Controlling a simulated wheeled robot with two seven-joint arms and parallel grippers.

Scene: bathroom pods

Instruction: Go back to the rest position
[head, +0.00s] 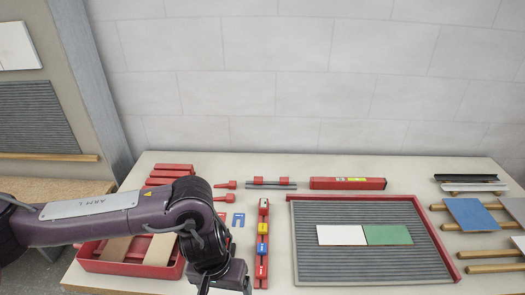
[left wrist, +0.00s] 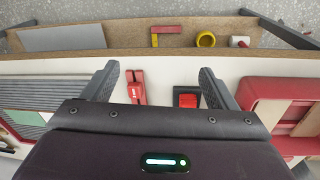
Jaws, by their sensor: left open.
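My left arm comes in from the left in the head view, over the left part of the table (head: 350,180). Its gripper (head: 222,283) points down near the table's front edge, and its fingertips are cut off or hidden there. In the left wrist view my left gripper (left wrist: 158,70) has its two fingers wide apart with nothing between them. My right gripper is in neither view.
A red rail with coloured blocks (head: 263,212) stands just right of the gripper. A red tray (head: 110,264) lies under my arm. A grey ribbed panel in a red frame (head: 370,265) holds white and green tiles. A lower shelf (left wrist: 60,55) shows in the wrist view.

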